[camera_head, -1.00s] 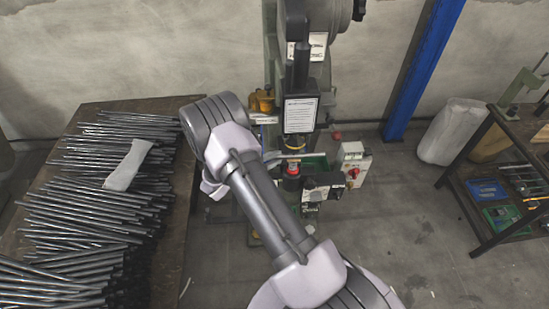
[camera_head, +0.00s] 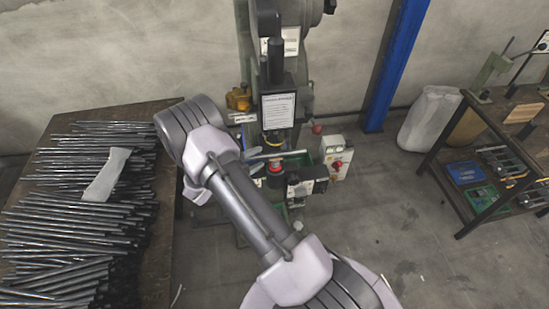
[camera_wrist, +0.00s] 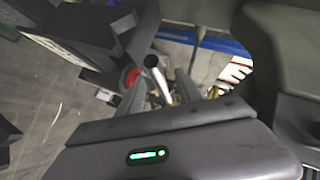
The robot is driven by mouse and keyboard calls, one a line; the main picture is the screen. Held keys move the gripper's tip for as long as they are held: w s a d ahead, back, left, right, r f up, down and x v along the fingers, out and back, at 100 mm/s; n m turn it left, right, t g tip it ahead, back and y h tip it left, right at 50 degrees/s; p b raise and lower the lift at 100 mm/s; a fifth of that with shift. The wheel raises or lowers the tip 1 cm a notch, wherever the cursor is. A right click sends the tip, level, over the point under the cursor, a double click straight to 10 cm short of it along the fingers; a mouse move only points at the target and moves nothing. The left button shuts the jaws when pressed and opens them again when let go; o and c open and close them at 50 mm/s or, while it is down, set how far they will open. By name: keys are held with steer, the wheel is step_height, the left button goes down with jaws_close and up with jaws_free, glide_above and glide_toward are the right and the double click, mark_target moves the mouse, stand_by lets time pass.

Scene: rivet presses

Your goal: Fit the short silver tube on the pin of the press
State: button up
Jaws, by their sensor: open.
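The short silver tube (camera_head: 275,155) lies about level at the press (camera_head: 277,108), just above a red ring (camera_head: 275,168) on its lower tooling. In the wrist view the tube (camera_wrist: 158,76) shows its dark open end and runs down between the two fingers of my gripper (camera_wrist: 160,82). The fingers are open, one on each side, with gaps to the tube. I cannot tell whether the tube is on the pin, as the pin itself is not clear in either view.
A table (camera_head: 150,275) at the left holds many long dark rods (camera_head: 75,215) and a pale cloth-like piece (camera_head: 107,175). A control box with a red button (camera_head: 337,158) stands right of the press. A shelf bench (camera_head: 468,225) is at the right; the floor between is clear.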

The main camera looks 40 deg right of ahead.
steer(key=p+v, duration=0.2)
steer(key=v, duration=1.5)
steer(key=shift+a, duration=0.15)
